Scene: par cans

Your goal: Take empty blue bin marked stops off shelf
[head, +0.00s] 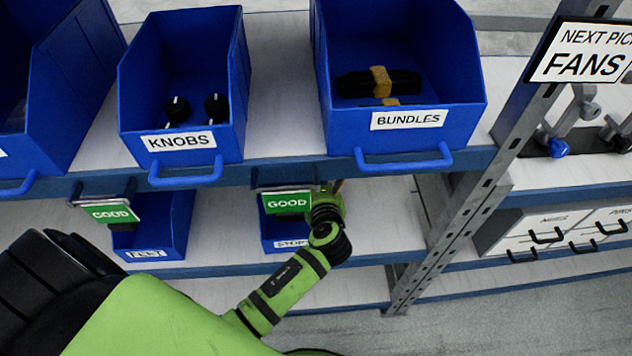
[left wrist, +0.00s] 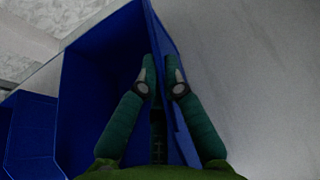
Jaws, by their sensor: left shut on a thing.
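The blue bin marked STOPS (head: 270,228) sits on the lower shelf, under a green GOOD sign (head: 288,202). Its label is partly covered by my left arm. My left gripper (head: 328,188) is at the bin's right side, partly hidden by the wrist and the upper shelf. In the left wrist view the fingers (left wrist: 162,72) straddle the wall of the blue bin (left wrist: 90,85), one inside and one outside, shut on it. The visible part of the bin's inside looks empty. My right gripper is not in view.
Another blue bin (head: 170,225) stands left on the same shelf. The upper shelf edge (head: 285,172) runs just above, carrying the KNOBS bin (head: 200,90) and BUNDLES bin (head: 400,55). A metal post (head: 455,220) stands to the right. Bare shelf lies right of the STOPS bin.

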